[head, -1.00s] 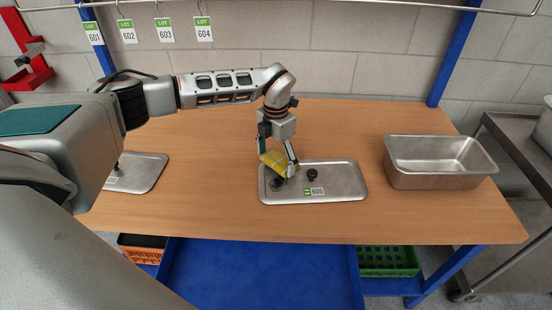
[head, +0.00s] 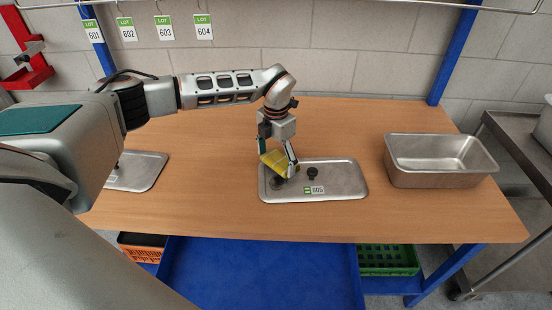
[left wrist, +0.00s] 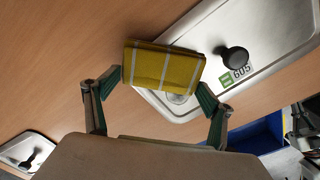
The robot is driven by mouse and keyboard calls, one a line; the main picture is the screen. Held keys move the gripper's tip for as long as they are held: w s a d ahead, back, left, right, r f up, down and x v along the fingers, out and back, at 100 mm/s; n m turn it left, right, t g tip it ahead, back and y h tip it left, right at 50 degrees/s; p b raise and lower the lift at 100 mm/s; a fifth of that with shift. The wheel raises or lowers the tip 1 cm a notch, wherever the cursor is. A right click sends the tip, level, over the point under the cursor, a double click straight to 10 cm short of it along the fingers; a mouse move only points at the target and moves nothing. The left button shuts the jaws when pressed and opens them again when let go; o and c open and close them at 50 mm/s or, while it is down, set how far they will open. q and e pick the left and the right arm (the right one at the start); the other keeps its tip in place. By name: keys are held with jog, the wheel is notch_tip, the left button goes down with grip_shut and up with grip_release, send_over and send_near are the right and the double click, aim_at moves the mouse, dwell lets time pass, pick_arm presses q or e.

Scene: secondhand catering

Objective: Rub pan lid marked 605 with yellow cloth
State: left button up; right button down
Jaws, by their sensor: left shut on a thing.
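The pan lid marked 605 (head: 340,181) lies flat on the wooden table, with a black knob (head: 312,173) at its middle and a green and white label at its front edge. My left gripper (head: 277,164) is over the left end of this lid, shut on the folded yellow cloth (head: 273,161). In the left wrist view the yellow checked cloth (left wrist: 163,68) sits between the two fingers and overlaps the lid's (left wrist: 275,25) edge. A dark mark shows on the lid just below the cloth in the head view.
A second pan lid (head: 142,172) lies at the table's left, partly behind my arm. A deep metal pan (head: 440,178) stands at the right. Tags 601 to 604 hang at the back. The table (head: 340,125) behind the lid is clear.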

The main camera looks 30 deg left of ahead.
aim_at(277, 185)
pick_arm(q)
jog(key=shift+f, duration=0.35)
jog(key=shift+s+d+r+p, duration=0.2)
jog(key=shift+s+d+p, duration=0.1)
jog(key=shift+s+p, duration=0.25)
jog(key=shift+s+d+p, duration=0.5)
jog(key=shift+s+p, duration=0.15)
jog(key=shift+s, duration=0.1)
jog(key=shift+s+d+f+p, duration=0.1)
jog(key=shift+s+d+p, duration=0.2)
jog(key=shift+s, duration=0.15)
jog(key=shift+s+d+p, duration=0.25)
jog(key=shift+s+p, duration=0.05)
jog(key=shift+s, duration=0.15)
jog(key=shift+s+d+f+p, duration=0.15)
jog(key=shift+s+d+p, duration=0.25)
jog(key=shift+s, duration=0.35)
jog(key=shift+s+d+p, duration=0.3)
jog(key=shift+s+d, duration=0.15)
jog(key=shift+s, duration=0.3)
jog(key=shift+s+d+p, duration=0.25)
jog(key=shift+s+d, duration=0.2)
jog(key=shift+s, duration=0.25)
jog(key=shift+w+a+b, duration=0.15)
jog(key=shift+w+a, duration=0.35)
jog(key=shift+w, duration=0.3)
jog(key=shift+w+a+b, duration=0.15)
jog(key=shift+w+a, duration=0.3)
jog(key=shift+w, duration=0.35)
